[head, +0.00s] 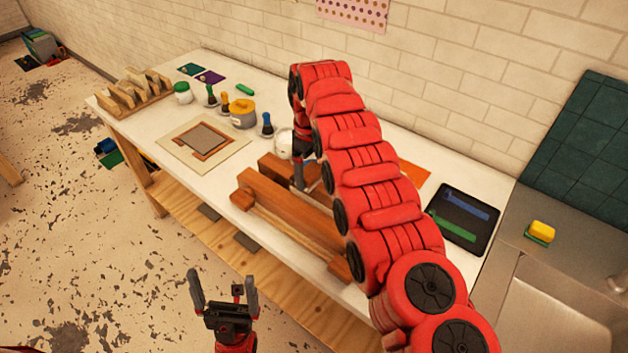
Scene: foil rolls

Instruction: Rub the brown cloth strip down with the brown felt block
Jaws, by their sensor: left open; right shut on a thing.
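My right arm reaches across the bench, and its gripper (299,180) points down behind a long wooden beam. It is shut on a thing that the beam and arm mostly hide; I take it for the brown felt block. I cannot make out the brown cloth strip; the area beside the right gripper is largely covered by the arm. My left gripper (224,291) is open and empty, in front of the bench and apart from everything on it.
The wooden beam (285,208) lies along the white bench's (150,128) front. A framed screen (203,139), bottles, a yellow-lidded jar (243,113) and a wooden rack (132,92) stand to the left. A black tray (464,217) and sink (565,300) are to the right.

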